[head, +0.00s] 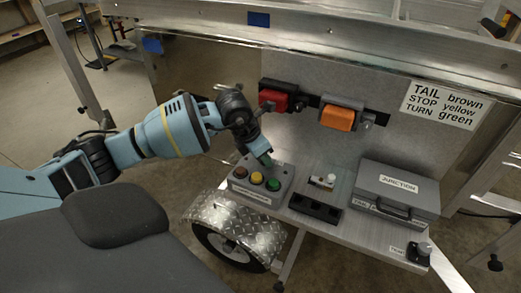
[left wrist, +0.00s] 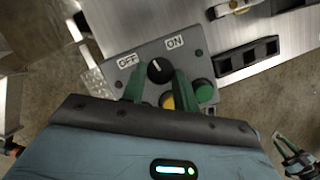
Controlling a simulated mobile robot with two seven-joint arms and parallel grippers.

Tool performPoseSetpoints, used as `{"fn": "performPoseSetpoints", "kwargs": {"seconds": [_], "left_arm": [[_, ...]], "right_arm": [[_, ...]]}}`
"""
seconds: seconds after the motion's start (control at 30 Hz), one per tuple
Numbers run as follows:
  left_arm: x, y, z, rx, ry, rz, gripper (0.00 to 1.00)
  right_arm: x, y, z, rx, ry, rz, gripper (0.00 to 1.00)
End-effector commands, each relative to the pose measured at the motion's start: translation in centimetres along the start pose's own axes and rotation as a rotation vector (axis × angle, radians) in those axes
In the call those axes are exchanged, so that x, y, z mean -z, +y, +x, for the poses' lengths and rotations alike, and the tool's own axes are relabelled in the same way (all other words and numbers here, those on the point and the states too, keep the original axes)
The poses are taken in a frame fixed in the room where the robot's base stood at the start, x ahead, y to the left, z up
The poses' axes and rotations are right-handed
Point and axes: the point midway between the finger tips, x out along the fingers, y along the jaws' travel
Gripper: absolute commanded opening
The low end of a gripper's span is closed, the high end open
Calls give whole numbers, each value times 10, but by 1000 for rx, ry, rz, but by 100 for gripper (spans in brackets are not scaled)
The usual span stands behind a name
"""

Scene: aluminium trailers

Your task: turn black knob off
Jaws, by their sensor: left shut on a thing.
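A black knob (left wrist: 159,70) sits on a grey control box (head: 285,190) between an OFF label (left wrist: 127,60) and an ON label (left wrist: 174,41). Its white pointer mark points roughly up in the left wrist view, between the two labels. My left gripper (head: 265,159) reaches down to the back of the box. In the left wrist view its green fingers (left wrist: 159,78) stand on both sides of the knob and are shut on it. In the head view the gripper hides the knob. A part with green tips (left wrist: 286,147) at the lower right of the left wrist view looks like my right gripper; its opening is unclear.
Red (head: 240,172), yellow (head: 256,178) and green (head: 273,184) buttons line the front of the box. Red (head: 278,97) and orange (head: 338,117) connectors are above.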

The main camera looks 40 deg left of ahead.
Motion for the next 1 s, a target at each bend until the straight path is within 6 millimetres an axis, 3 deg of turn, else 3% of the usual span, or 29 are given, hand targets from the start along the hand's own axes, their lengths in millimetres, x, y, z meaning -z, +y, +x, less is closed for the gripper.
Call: {"fn": "performPoseSetpoints", "kwargs": {"seconds": [0.5,1.0], "left_arm": [[-3,-5,-2,-164,-5,-399,7],[-4,-6,0,-225,-4,-546,7]], "right_arm": [[12,-1,-19,-1,10,-5,36],[15,-1,-22,-2,14,-7,36]]}}
